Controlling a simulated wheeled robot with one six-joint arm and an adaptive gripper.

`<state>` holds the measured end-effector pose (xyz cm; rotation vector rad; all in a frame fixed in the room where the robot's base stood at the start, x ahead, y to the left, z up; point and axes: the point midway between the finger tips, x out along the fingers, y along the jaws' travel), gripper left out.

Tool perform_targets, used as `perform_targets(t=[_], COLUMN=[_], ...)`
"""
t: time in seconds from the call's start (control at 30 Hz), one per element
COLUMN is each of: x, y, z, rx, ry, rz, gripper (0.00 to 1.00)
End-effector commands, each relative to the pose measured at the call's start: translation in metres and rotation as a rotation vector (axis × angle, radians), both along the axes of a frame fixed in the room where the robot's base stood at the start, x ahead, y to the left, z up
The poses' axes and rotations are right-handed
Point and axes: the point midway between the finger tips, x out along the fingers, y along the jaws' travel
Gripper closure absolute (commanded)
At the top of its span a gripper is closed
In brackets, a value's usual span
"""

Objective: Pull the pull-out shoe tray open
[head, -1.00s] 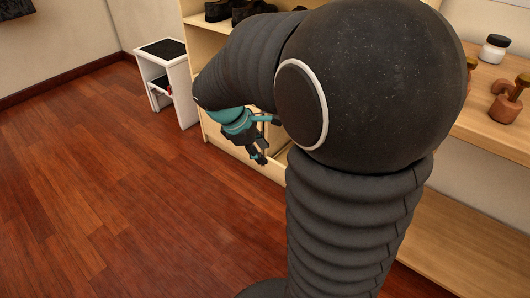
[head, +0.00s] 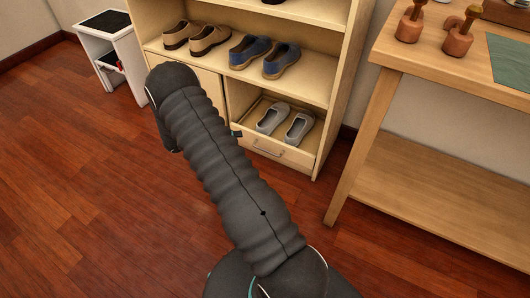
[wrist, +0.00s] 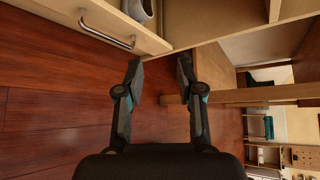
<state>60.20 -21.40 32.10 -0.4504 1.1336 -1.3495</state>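The pull-out shoe tray (head: 276,147) is the low drawer at the bottom right of the shoe cabinet, with a pair of grey shoes (head: 285,123) in it. Its front looks flush or nearly flush with the cabinet. A metal bar handle (head: 269,147) is on its front; in the wrist view the handle (wrist: 107,33) is at the upper left. My gripper (wrist: 158,62) is open and empty, with its fingertips apart from the handle, below and right of it in the wrist view. In the head view my arm hides nearly all of the gripper.
Brown and blue shoes (head: 250,51) stand on the shelf above. A wooden table (head: 440,75) with wooden objects stands at the right. A white step stool (head: 112,54) stands at the left. The wooden floor (head: 90,200) in front is clear.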

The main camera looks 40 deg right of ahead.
Motion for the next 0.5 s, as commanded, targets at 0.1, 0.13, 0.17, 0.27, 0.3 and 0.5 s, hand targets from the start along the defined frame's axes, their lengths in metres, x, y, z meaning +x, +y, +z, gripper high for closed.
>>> perform_targets(t=[0.1, 0.13, 0.17, 0.27, 0.3, 0.5], x=[0.003, 0.003, 0.003, 0.003, 0.002, -0.001], y=[-0.007, -0.009, -0.010, -0.014, -0.015, -0.017], z=[-0.054, -0.066, -0.078, -0.113, -0.124, -0.161], rx=[-0.039, -0.050, -0.059, -0.088, -0.098, -0.130], ry=[0.175, 0.217, 0.257, 0.377, 0.418, 0.547], rz=[0.102, 0.127, 0.149, 0.220, 0.244, 0.320], gripper=[0.63, 0.63, 0.63, 0.63, 0.63, 0.63])
